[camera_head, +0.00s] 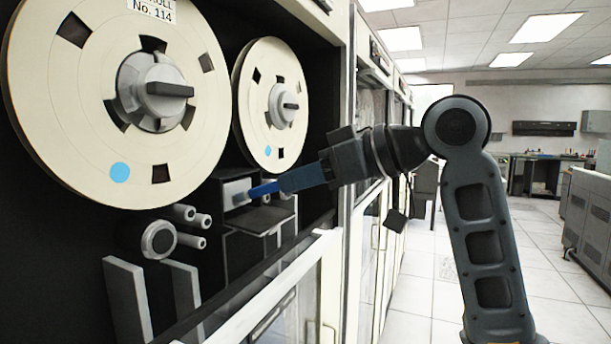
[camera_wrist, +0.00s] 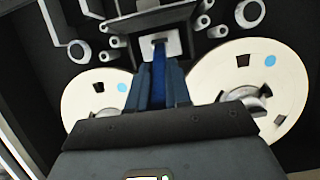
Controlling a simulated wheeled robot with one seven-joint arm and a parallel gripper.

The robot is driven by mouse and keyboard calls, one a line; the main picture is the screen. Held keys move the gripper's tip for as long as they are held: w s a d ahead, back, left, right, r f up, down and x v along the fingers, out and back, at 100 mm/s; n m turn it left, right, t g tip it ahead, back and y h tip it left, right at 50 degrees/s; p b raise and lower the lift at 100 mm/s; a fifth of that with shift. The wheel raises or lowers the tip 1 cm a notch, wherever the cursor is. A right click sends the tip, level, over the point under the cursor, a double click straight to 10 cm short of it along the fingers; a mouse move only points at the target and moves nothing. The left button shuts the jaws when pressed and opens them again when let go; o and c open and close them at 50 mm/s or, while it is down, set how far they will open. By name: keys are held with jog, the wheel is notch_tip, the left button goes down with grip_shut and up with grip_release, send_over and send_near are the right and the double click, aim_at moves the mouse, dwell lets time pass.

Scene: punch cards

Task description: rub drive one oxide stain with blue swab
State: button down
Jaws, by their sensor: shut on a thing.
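My gripper (camera_head: 304,178) reaches left into the tape drive and is shut on the blue swab (camera_head: 264,188). The swab points at a pale head block (camera_head: 232,187) below and between the two reels. In the wrist view, the swab (camera_wrist: 158,88) stands between my fingers (camera_wrist: 159,82), with its tip over the pale plate (camera_wrist: 174,45). The tip looks at or very near the plate; I cannot tell whether it touches. A small dark bluish patch shows at the tip, and I cannot tell stain from swab end there.
The large reel (camera_head: 60,100) labelled No. 114 and a smaller-looking reel (camera_head: 245,85) hang above the head. Rollers (camera_head: 184,212) and a round capstan (camera_head: 158,240) sit to its left. An open flap (camera_head: 262,219) lies below it. The aisle floor (camera_head: 410,300) at right is clear.

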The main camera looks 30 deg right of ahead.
jog(key=shift+d+r+p, duration=0.1)
jog(key=shift+r+p, duration=0.65)
jog(key=shift+p, duration=0.3)
jog(key=shift+w+d, duration=0.85)
jog(key=shift+d, duration=0.15)
jog(key=s+a, duration=0.1)
jog(key=a, duration=0.1)
jog(key=s+a, duration=0.2)
jog(key=shift+s+a+p, duration=0.15)
jog(key=shift+a+p, duration=0.05)
jog(key=shift+p, duration=0.1)
dwell(0.4)
jog(key=shift+s, duration=0.1)
